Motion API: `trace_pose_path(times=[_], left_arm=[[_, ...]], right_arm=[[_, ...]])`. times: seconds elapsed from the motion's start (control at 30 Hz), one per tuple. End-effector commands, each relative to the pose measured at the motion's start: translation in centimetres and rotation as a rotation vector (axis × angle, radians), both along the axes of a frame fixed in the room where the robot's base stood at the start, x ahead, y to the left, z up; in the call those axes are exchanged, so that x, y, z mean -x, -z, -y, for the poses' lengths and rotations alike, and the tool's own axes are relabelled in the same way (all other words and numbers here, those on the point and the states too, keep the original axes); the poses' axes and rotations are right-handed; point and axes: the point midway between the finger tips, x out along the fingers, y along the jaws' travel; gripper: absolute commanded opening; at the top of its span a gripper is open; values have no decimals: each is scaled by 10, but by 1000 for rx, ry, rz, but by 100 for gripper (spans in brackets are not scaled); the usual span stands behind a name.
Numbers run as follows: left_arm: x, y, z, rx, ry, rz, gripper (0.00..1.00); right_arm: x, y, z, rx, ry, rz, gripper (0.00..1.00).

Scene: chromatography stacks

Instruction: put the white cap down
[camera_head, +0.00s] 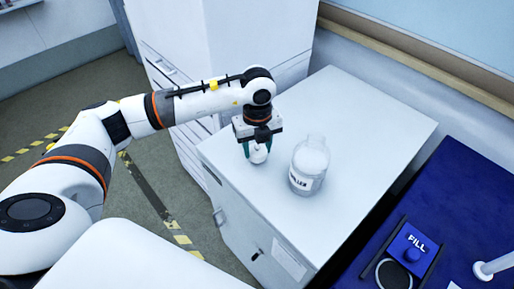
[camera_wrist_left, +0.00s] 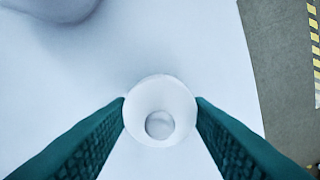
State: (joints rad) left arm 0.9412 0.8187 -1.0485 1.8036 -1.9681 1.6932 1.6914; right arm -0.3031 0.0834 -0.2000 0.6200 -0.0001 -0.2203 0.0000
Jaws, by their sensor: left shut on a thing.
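The white cap (camera_head: 258,154) is held between the green fingers of my left gripper (camera_head: 259,152), over the left part of the white cabinet top (camera_head: 365,121). A clear jar (camera_head: 309,166) with white contents and a label stands upright, uncapped, to the right of the gripper. My right gripper is not in view.
A blue surface (camera_head: 440,200) at the right carries a blue block marked FILL (camera_head: 409,246) and a white stand (camera_head: 494,266). A tall white cabinet (camera_head: 255,35) stands behind. The cabinet top is clear behind and right of the jar. Its left edge is close to the gripper.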

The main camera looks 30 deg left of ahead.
Motion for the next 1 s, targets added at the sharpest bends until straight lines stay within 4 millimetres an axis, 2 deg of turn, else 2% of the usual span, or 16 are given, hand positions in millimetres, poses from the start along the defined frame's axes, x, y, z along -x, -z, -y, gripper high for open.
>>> trace_pose_path(times=[0.1,0.47,0.5,0.6,0.87,1.0], left_arm=[[1,14,0,0,0,-1,25],[0,21,0,0,0,0,25],[0,19,0,0,0,0,51],[0,19,0,0,0,0,67],[0,18,0,0,0,0,68],[0,11,0,1,0,2,68]], right_arm=[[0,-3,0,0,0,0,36],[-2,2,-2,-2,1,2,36],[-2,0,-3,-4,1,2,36],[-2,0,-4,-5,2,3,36],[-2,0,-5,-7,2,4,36],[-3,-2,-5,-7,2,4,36]])
